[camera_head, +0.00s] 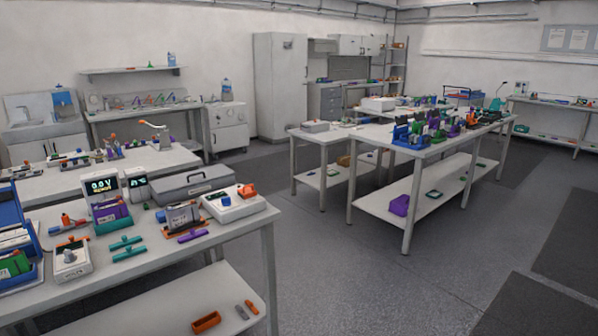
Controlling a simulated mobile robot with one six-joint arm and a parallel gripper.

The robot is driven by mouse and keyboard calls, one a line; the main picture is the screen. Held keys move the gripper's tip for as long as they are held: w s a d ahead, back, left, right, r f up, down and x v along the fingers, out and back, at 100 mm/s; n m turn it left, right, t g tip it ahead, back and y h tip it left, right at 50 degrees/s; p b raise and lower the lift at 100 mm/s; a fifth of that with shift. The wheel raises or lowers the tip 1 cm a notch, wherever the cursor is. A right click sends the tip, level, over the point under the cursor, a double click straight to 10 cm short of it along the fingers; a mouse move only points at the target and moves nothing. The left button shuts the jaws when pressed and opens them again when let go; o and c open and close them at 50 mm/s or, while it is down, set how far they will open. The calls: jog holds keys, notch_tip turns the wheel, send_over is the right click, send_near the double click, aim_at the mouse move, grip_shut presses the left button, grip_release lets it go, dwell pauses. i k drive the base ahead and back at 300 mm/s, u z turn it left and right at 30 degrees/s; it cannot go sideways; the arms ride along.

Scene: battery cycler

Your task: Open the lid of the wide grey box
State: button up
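A wide grey box (193,186) lies near the back edge of the near-left table. It is long and low, with a darker piece that looks like a handle or latch on its top. Its lid looks shut. My gripper and arm are not in view.
The near table (255,228) is crowded: a white device (233,208) with an orange part, a display reading 00V (101,186), teal pieces and a purple piece. An orange tray (206,321) lies on its lower shelf. Open grey floor (360,270) lies to the right.

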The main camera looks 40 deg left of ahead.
aim_at(179, 181)
jog(key=u, duration=2.35)
jog(key=i, duration=2.8)
jog(key=z, duration=0.25)
